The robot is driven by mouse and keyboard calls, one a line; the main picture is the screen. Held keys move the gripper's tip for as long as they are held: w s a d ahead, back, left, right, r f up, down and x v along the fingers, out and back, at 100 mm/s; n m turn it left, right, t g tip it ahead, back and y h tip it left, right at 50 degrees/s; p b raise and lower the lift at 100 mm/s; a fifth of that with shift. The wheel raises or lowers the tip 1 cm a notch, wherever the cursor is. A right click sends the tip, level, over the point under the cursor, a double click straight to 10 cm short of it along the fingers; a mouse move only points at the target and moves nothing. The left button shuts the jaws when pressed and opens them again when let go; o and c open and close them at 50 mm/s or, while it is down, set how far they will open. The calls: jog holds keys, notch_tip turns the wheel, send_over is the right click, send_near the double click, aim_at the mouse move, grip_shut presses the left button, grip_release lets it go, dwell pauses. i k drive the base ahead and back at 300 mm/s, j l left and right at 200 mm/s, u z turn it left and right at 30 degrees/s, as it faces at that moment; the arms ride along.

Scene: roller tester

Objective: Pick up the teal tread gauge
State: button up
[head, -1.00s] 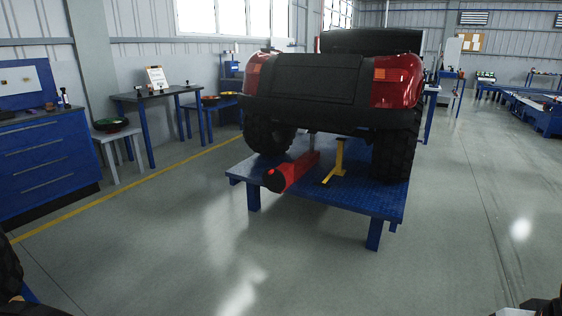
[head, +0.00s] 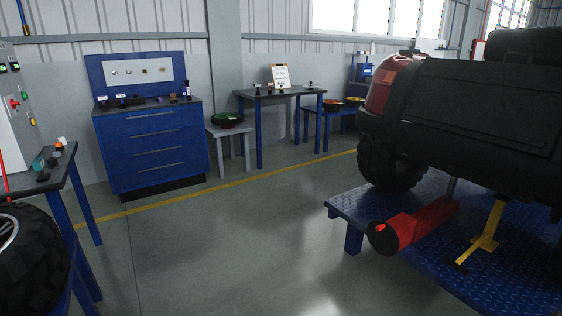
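A small teal object (head: 38,164) lies on the dark table at the left edge of the head view. It may be the teal tread gauge, but it is too small to make out its shape. Small dark and orange-topped items lie close beside it. My gripper is not in view.
The dark table (head: 62,162) has blue legs, with a large tyre (head: 32,262) in front. A blue drawer cabinet (head: 155,150) and grey stool (head: 232,143) stand behind. Middle floor is clear.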

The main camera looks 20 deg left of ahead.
aim_at(37, 163)
jog(key=i+j+u, duration=0.2)
jog(key=i+u, duration=0.25)
jog(key=i, duration=0.15)
jog(key=i+u, duration=0.45)
jog(key=i, duration=0.2)
jog(key=i+l+u, duration=0.25)
jog(key=i+u, duration=0.2)
jog(key=i, duration=0.15)
jog(key=i+j+u, duration=0.1)
jog(key=i+u, duration=0.7)
jog(key=u, duration=0.2)
jog(key=i+l+u, duration=0.2)
jog(key=i+u, duration=0.3)
jog(key=k, duration=0.1)
